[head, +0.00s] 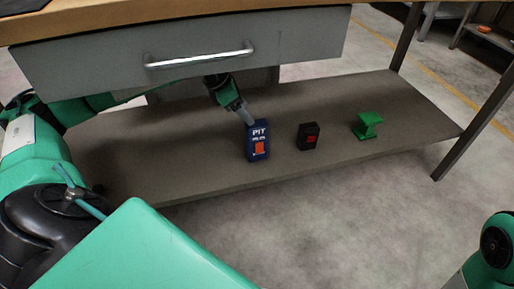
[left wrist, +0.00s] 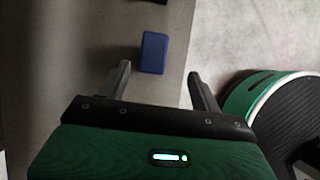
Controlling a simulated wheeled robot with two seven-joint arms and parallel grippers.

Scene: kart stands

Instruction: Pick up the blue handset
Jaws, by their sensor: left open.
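The blue handset (head: 258,143), with white lettering and an orange-red patch on its front, stands upright on the grey lower shelf under the workbench. My left gripper (head: 247,117) reaches in from the left under the drawer, and its fingertips are close to the handset's upper left side. In the left wrist view the handset (left wrist: 154,53) shows as a plain blue block just beyond the tips of my open left gripper (left wrist: 159,70), between the lines of the two fingers. Nothing is held. I cannot tell whether a finger touches it. My right gripper is out of view.
A black box with a red mark (head: 308,136) and a green I-shaped piece (head: 367,125) stand to the right of the handset on the shelf (head: 205,173). The grey drawer (head: 190,62) hangs above the arm. A dark table leg (head: 475,127) stands at the right.

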